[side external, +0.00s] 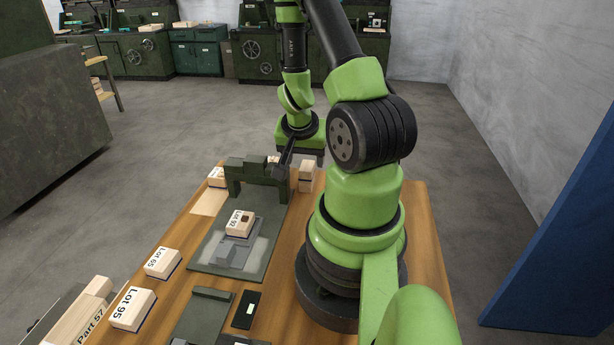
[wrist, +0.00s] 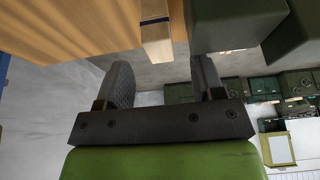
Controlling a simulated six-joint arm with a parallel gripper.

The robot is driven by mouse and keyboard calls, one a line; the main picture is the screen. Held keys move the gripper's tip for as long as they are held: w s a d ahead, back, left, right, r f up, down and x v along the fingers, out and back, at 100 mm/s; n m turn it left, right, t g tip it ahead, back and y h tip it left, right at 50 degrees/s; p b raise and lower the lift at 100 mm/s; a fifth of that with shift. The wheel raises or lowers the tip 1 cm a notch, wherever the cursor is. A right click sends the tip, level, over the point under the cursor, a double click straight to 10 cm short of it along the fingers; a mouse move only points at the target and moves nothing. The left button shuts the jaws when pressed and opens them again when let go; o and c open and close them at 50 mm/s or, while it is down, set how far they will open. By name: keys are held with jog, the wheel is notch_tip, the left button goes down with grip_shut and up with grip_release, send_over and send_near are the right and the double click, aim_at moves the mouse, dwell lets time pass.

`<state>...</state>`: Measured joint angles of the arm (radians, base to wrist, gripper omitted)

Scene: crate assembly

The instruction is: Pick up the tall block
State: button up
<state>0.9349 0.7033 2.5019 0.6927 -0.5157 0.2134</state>
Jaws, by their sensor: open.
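A tall pale wooden block (side external: 306,172) stands upright at the far end of the wooden table, just right of the dark green fixture. In the wrist view the block (wrist: 156,30) shows at the top, ahead of the gap between the fingers, with a pale end and a dark band. My gripper (side external: 298,166) is open and close to the block in the side view. In the wrist view its two fingers (wrist: 162,76) are spread and the space between them is empty. The fingers appear apart from the block. The far side of the block is hidden.
The green fixture (side external: 258,171) stands close beside the block, also at the upper right of the wrist view (wrist: 225,25). A labelled Lot 92 block (side external: 239,222) sits on the green plate (side external: 262,250). Lot 65 (side external: 162,263) and Lot 95 (side external: 131,308) blocks lie along the left.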

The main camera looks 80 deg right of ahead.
aim_at(306, 168)
jog(key=shift+x, duration=3.4)
jog(key=shift+a, duration=0.2)
jog(key=c, duration=1.1)
jog(key=shift+o, duration=0.2)
jog(key=shift+r, duration=4.95)
